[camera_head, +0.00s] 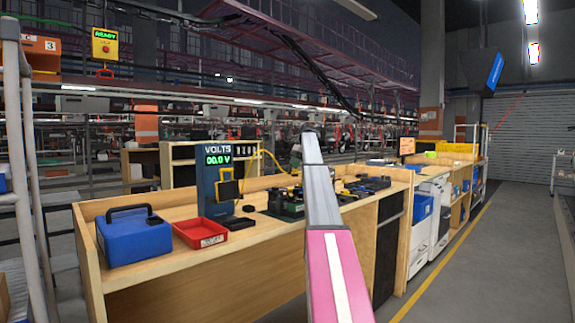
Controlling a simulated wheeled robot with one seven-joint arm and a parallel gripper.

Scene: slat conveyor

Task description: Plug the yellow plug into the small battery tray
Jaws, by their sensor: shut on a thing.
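A yellow cable (262,152) arcs from the meter stand (207,188) toward my arm. Its far end is lost behind my arm, and I cannot make out the yellow plug. A dark green and black tray-like item (283,204) lies on the bench, partly behind my arm; I cannot tell whether it is the small battery tray. More dark items (368,184) lie to the right. My pink and grey arm reaches over the bench from the bottom and hides its own end. No gripper fingers show.
The meter reads 00.0 V, with a black and yellow device (228,187) on its front. A red tray (200,233) and a blue case (134,236) stand at the bench's left. A raised wooden edge (88,255) bounds the left end. The aisle (500,250) at right is clear.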

